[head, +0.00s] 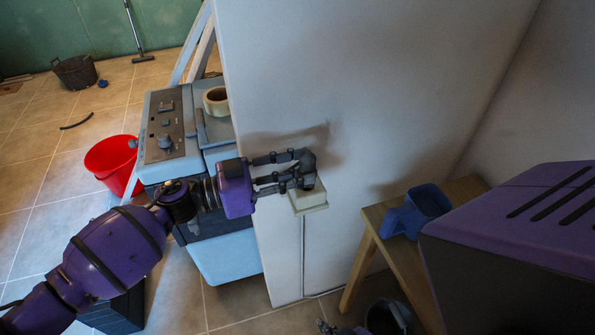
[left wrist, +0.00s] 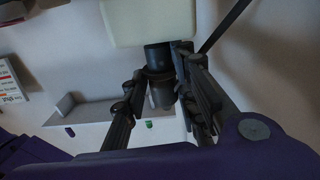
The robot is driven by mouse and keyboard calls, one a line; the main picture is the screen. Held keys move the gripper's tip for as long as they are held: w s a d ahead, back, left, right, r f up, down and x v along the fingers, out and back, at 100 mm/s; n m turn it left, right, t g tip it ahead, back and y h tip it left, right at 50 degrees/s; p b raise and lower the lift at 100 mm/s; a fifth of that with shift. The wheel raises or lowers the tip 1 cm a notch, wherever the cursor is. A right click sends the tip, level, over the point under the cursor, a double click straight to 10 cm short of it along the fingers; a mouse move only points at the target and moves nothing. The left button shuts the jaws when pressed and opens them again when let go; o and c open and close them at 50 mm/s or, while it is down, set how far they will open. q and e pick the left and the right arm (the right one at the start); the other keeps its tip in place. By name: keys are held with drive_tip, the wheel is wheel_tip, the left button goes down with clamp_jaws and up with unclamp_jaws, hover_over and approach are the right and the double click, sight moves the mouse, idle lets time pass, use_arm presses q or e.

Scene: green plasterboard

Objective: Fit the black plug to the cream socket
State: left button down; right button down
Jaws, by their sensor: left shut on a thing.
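The cream socket (head: 309,201) is a box on the white wall face, just below my left fingertips in the head view. In the left wrist view the socket (left wrist: 150,22) fills the top middle. My left gripper (head: 300,176) is shut on the black plug (left wrist: 158,58), whose dark round body shows between the fingers in the left wrist view. The plug's far end meets the socket's edge in that view; I cannot tell whether it is seated or only in front. At the bottom edge of the head view, a small part of what seems my right gripper (head: 326,327) shows.
A pale cable (head: 303,255) runs down the wall from the socket. A wooden stool (head: 375,222) with a blue scoop-like jug (head: 418,210) stands to the right. Left of the wall are a grey-blue machine (head: 165,125) with a tape roll (head: 216,101) and a red bucket (head: 112,160).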

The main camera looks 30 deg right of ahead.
use_arm(q)
drive_tip(key=shift+f, duration=0.2)
drive_tip(key=shift+f, duration=0.25)
drive_tip(key=shift+f, duration=0.1)
drive_tip(key=c, duration=1.3)
unclamp_jaws()
drive_tip(key=shift+s+a+f, duration=0.1)
drive_tip(key=shift+f, duration=0.1)
drive_tip(key=v, duration=1.1)
drive_tip(key=shift+a+r, duration=0.35)
